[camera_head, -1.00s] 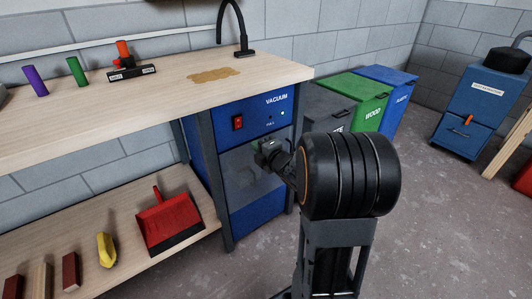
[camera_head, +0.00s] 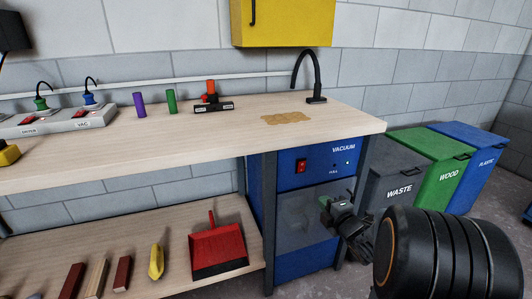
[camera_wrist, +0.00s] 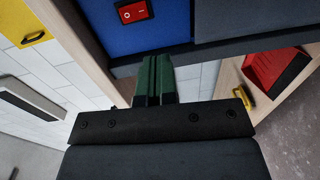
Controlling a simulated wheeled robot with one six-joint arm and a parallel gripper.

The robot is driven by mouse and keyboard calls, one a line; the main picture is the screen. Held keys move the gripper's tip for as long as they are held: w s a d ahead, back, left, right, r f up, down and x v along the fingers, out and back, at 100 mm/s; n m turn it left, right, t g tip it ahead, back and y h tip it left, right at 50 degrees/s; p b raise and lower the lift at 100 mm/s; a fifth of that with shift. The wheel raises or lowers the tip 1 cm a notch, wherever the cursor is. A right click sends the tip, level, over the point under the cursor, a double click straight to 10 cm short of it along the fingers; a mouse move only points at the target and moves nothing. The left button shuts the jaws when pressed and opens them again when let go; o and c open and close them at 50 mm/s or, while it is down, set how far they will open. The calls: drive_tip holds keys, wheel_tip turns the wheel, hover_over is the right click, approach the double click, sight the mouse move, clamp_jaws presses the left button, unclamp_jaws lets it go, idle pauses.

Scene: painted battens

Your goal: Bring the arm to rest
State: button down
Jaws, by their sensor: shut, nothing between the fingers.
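My gripper (camera_head: 328,207) is in front of the blue vacuum cabinet (camera_head: 293,253), below the bench top, in the head view. In the wrist view its green fingers (camera_wrist: 154,75) lie side by side, shut with nothing held. The cabinet's dark front and red switch (camera_wrist: 133,11) appear beyond them. My arm is bent, with its thick black joint at the lower right of the head view. I cannot tell the exact gap between the gripper and the cabinet.
The bench (camera_head: 120,152) carries a tan patch of dust (camera_head: 287,118), a hose, coloured cylinders and a power strip (camera_head: 55,121). A red dustpan (camera_head: 217,249), a yellow object (camera_head: 156,262) and several battens lie on the lower shelf. Waste, wood and plastic bins (camera_head: 440,150) stand right.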

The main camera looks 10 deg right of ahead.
drive_tip(key=s+a+r+m+g+h+p, duration=0.25)
drive_tip(key=r+m+p, duration=0.25)
drive_tip(key=r+p, duration=0.35)
drive_tip(key=s+a+r+m+g+h+p, duration=0.1)
drive_tip(key=r+m+g+h+p, duration=0.15)
drive_tip(key=r+m+p, duration=0.45)
drive_tip(key=s+a+r+m+g+y+p, duration=0.3)
drive_tip(key=s+a+r+m+g+p, duration=0.4)
drive_tip(key=s+a+r+p, duration=0.3)
drive_tip(key=s+r+g+p, duration=0.1)
drive_tip(key=s+r+p, duration=0.3)
drive_tip(key=p, duration=0.1)
drive_tip(key=shift+s+a, duration=0.2)
